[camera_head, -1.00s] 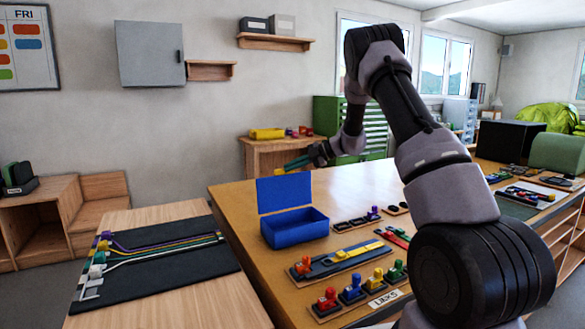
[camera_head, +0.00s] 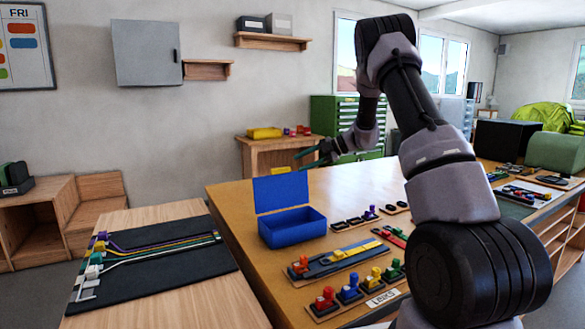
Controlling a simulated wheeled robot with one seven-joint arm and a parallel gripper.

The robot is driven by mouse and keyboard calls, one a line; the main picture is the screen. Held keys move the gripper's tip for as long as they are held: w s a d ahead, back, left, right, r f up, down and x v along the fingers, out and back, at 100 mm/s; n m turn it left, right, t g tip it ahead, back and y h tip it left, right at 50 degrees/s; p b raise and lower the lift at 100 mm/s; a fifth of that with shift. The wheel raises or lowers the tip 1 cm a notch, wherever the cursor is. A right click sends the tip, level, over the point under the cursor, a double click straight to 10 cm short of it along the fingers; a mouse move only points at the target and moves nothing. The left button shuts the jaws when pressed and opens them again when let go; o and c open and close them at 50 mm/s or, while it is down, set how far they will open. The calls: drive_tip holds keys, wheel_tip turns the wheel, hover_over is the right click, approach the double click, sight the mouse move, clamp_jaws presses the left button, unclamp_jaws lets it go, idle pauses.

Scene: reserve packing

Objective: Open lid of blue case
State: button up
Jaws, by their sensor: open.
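The blue case (camera_head: 293,231) stands on the wooden table, toward its left edge. Its lid (camera_head: 281,193) is raised and stands about upright along the back of the case. The inside looks empty from here. My gripper (camera_head: 306,160) is above and behind the case, up and to the right of the lid, apart from it. Its green-tipped fingers point left, spread apart, with nothing seen between them.
Wooden trays with coloured parts (camera_head: 350,288) and a long dark tray (camera_head: 340,260) lie in front and right of the case. A dark mat (camera_head: 150,262) with coloured straps covers the left table. A wooden cabinet (camera_head: 278,153) stands behind.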

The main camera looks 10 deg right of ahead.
drive_tip(key=v, duration=0.5)
